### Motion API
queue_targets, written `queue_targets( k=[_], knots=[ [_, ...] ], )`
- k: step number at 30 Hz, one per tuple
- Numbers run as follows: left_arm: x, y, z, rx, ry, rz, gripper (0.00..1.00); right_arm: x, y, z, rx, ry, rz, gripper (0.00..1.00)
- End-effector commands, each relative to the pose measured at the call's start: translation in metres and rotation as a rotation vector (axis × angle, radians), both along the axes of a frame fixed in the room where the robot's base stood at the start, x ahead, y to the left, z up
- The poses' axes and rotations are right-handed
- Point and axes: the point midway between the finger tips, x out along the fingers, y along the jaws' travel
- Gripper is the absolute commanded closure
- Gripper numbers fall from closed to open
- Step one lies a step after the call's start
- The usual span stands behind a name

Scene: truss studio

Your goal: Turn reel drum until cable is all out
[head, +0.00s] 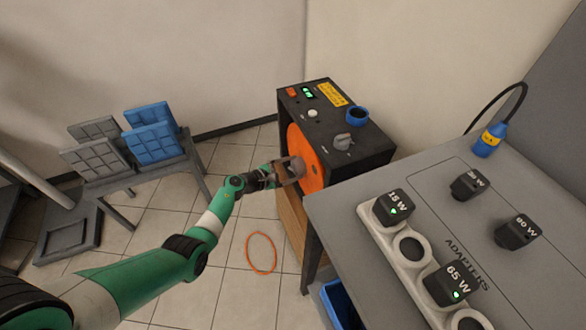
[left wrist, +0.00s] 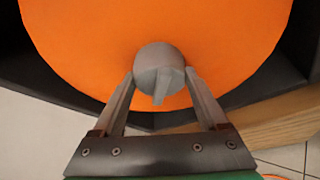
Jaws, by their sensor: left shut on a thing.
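The orange reel drum (head: 308,158) is set in the side of a black box (head: 355,150). An orange cable loop (head: 261,253) lies on the floor tiles below the drum. My right gripper is in neither view.
A grey table (head: 400,190) at the right bears a power strip (head: 377,225), several black adapters and a blue plug (head: 490,140). A rack with blue and grey panels (head: 150,142) stands at the left. A blue bin (head: 340,303) sits below the table.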

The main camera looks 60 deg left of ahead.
Motion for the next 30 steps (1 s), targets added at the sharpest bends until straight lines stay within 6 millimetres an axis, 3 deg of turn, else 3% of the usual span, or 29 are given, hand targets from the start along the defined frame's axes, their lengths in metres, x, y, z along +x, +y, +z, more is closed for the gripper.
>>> queue_targets(
  k=[1,5,14,17,24,30],
  knots=[
    [-0.001,0.0,-0.001,0.0,0.002,0.0,0.21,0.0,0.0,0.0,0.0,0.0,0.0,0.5],
    [0.0,0.0,-0.001,-0.001,0.002,0.001,0.0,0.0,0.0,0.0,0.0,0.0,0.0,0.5],
    [-0.005,0.0,0.003,-0.002,0.001,0.002,0.0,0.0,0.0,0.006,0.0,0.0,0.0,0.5],
    [-0.019,-0.001,0.011,-0.002,0.002,0.003,0.0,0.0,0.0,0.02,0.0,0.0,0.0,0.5],
    [-0.073,-0.005,0.029,-0.003,0.003,0.006,0.0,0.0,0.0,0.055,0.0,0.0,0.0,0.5],
    [-0.104,-0.009,0.036,-0.002,0.002,0.003,0.0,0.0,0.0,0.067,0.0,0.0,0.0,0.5]
  ],
)
